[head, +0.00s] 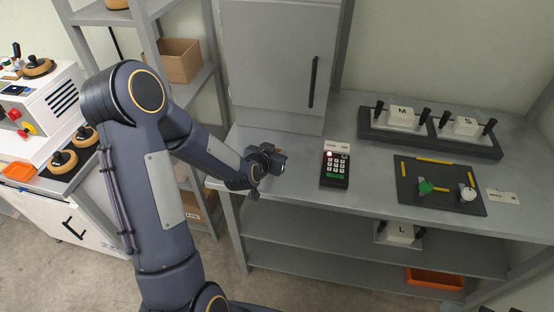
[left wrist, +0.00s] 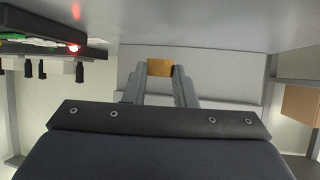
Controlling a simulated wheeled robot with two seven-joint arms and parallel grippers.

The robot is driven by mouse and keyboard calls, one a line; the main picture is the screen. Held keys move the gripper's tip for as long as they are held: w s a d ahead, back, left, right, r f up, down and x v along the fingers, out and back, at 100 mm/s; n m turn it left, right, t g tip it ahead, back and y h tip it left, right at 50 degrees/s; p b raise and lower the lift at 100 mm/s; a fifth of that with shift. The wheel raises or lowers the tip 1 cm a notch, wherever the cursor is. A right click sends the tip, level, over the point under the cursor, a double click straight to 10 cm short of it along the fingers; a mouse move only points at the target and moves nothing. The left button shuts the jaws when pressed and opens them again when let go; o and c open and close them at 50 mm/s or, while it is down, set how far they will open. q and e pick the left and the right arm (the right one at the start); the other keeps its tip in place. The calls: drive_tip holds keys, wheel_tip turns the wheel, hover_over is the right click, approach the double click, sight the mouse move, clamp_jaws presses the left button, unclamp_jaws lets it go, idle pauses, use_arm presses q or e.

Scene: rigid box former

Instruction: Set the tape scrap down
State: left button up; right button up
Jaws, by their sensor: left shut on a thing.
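The tape scrap (left wrist: 160,68) is a small tan-orange piece. In the left wrist view it sits between the tips of my left gripper (left wrist: 159,76), which is shut on it. In the head view my left gripper (head: 279,162) is over the left part of the grey bench top (head: 300,205), left of a keypad box. The scrap cannot be made out in the head view. Whether it touches the bench cannot be told. My right gripper is not in view.
The dark keypad box (head: 335,170) has a lit red lamp. A grey cabinet (head: 278,60) stands behind my gripper. A dark board (head: 440,185) with green and white parts and a block tray (head: 430,132) lie to the right. The bench front left is clear.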

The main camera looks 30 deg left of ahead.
use_arm(q)
drive_tip(key=shift+w+d+f, duration=0.2)
drive_tip(key=shift+f, duration=0.1)
wheel_tip(320, 180, down, 3)
drive_tip(key=shift+p, duration=0.5)
drive_tip(key=shift+f, duration=0.1)
drive_tip(key=shift+f+b, duration=0.15)
drive_tip(key=shift+b, duration=0.15)
drive_tip(key=o, duration=0.9)
drive_tip(key=shift+o, duration=0.2)
